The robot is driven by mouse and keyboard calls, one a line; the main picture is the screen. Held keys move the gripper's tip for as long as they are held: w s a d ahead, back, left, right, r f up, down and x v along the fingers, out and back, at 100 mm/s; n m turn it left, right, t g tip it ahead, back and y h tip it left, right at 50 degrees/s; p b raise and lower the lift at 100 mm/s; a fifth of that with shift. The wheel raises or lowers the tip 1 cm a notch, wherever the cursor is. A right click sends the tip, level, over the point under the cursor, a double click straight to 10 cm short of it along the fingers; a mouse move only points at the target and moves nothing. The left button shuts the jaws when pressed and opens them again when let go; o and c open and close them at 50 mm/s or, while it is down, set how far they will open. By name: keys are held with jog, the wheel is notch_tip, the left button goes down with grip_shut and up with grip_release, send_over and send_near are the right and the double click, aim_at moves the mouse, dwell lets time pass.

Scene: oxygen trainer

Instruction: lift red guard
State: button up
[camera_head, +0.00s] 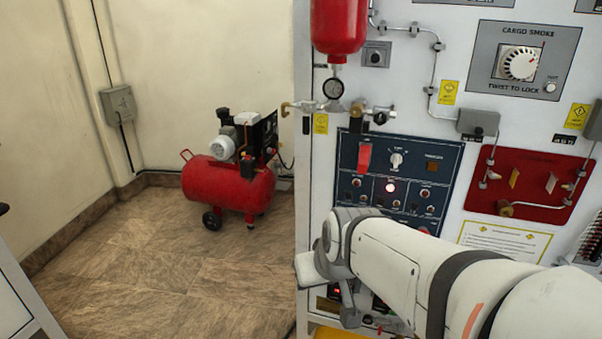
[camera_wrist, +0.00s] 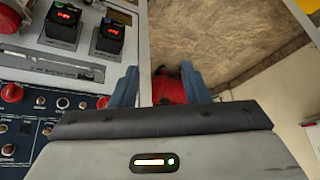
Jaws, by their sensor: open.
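The red guard (camera_head: 364,156) is a small upright red cover at the upper left of the blue switch panel (camera_head: 348,180) in the head view. I cannot make it out in the wrist view. My gripper (camera_wrist: 160,76) is open, with its two blue fingers apart and nothing held between them. In the head view my arm reaches in from the lower right, and its wrist end is below and left of the guard, apart from it. The fingers are not clear there.
A red compressor (camera_head: 228,185) stands on the tiled floor at left; red shows between my fingers in the wrist view, seemingly far behind. A red cylinder (camera_head: 339,25) and pipes are above the panel. Two lit displays (camera_wrist: 64,14) sit beside the wrist view's blue panel.

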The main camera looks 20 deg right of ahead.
jog(key=w+f+t+b, duration=0.2)
jog(key=w+t+b, duration=0.2)
jog(key=w, duration=0.4)
jog(key=m+t+h+b, duration=0.7)
jog(key=t+h+b, duration=0.2)
jog(key=h+b, duration=0.35)
send_near(362, 172)
jog(key=w, duration=0.2)
jog(key=shift+h, duration=0.25)
jog(key=x, duration=0.7)
jog(key=shift+s+d+r, duration=0.15)
jog(key=shift+d+r, duration=0.05)
jog(key=shift+d, duration=0.15)
grip_shut()
